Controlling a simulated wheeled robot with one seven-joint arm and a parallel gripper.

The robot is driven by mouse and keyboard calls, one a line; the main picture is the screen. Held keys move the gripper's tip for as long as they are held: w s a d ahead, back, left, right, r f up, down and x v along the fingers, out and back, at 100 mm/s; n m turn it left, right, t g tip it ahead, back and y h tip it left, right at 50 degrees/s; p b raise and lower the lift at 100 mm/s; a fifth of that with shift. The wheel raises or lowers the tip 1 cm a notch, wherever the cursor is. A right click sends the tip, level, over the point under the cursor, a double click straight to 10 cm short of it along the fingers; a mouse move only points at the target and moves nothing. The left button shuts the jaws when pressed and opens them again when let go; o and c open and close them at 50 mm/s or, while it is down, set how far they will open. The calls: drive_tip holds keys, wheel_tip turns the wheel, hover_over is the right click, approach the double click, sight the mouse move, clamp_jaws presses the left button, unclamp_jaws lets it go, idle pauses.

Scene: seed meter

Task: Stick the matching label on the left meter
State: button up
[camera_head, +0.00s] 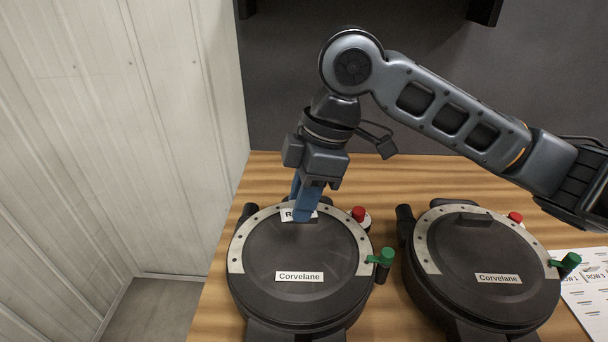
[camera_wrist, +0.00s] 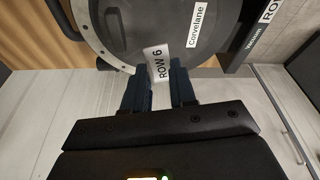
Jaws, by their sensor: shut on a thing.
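The left meter (camera_head: 300,253) is a round black unit with a grey perforated ring and a white "Corvelane" label (camera_head: 299,276). My gripper (camera_head: 304,214) is over its upper rim, fingers pointing down. It is shut on a white label (camera_wrist: 158,64) that reads "ROW 6" in the wrist view. In the head view the blue fingers hide most of this label (camera_head: 288,214). The label is at or just above the meter's face near the ring; I cannot tell whether it touches. The "Corvelane" label also shows in the wrist view (camera_wrist: 197,27).
The right meter (camera_head: 480,255), also marked "Corvelane", stands close beside the left one. A sheet of row labels (camera_head: 590,290) lies at the table's right. Red knobs (camera_head: 358,213) and green-handled levers (camera_head: 383,257) stick up on the meters. A pale panelled wall (camera_head: 110,120) is at left.

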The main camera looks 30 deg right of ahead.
sight(299, 246)
drive_tip(key=shift+w+f, duration=0.1)
drive_tip(key=shift+d+f+b, duration=0.1)
drive_tip(key=shift+f+b, duration=2.7)
drive_tip(key=shift+f, duration=0.7)
drive_tip(key=shift+f+b, duration=0.3)
drive_tip(key=shift+f, duration=0.25)
drive_tip(key=o, duration=0.9)
drive_tip(key=shift+r, duration=0.1)
drive_tip(key=shift+r+p, duration=2.95)
drive_tip(key=shift+r, duration=0.55)
